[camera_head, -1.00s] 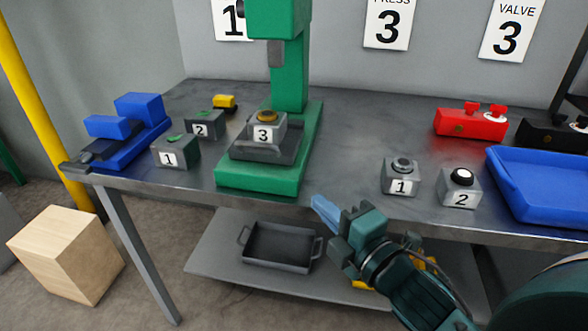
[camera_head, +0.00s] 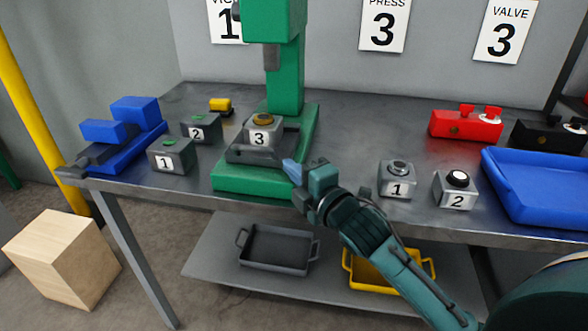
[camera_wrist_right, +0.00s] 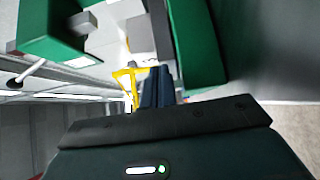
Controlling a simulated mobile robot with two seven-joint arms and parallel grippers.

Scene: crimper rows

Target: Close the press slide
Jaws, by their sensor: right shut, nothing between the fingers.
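The green press (camera_head: 285,75) stands on the workbench, with its column at the back and a grey ram above. Its dark grey slide (camera_head: 255,154) sits on the green base, in front of the column. A grey block marked 3 with a yellowish top (camera_head: 260,133) stands on the slide. My right gripper (camera_head: 291,170) is shut and empty, its blue fingertips close to the slide's front right corner; I cannot tell if they touch. Its closed fingers (camera_wrist_right: 157,88) also show in the right wrist view beside green press parts. My left gripper is out of view.
Grey button blocks 1 (camera_head: 397,182) and 2 (camera_head: 456,190) stand right of my gripper. A blue tray (camera_head: 535,205) lies farther right. A blue vice (camera_head: 125,145) and two small numbered blocks are at left. Bare bench lies between the press and the red unit (camera_head: 466,124).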

